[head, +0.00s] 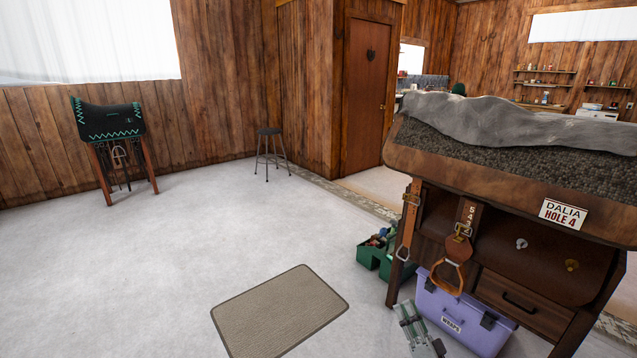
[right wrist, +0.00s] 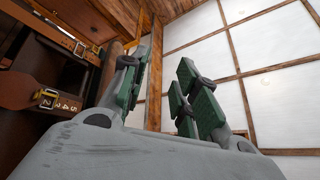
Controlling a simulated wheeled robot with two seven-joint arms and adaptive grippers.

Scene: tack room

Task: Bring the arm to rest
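My right gripper (head: 418,328) shows at the bottom of the head view, grey with green pads, in front of the purple box. In the right wrist view its two fingers (right wrist: 160,90) stand apart with nothing between them, pointing up toward the white ceiling panels. My left gripper is not in view.
A wooden saddle stand (head: 520,255) with hanging straps and a stirrup (head: 448,276) is close at the right. A purple box (head: 462,318) and a green tote (head: 372,258) sit on the floor beside it. A mat (head: 280,310) lies on open floor.

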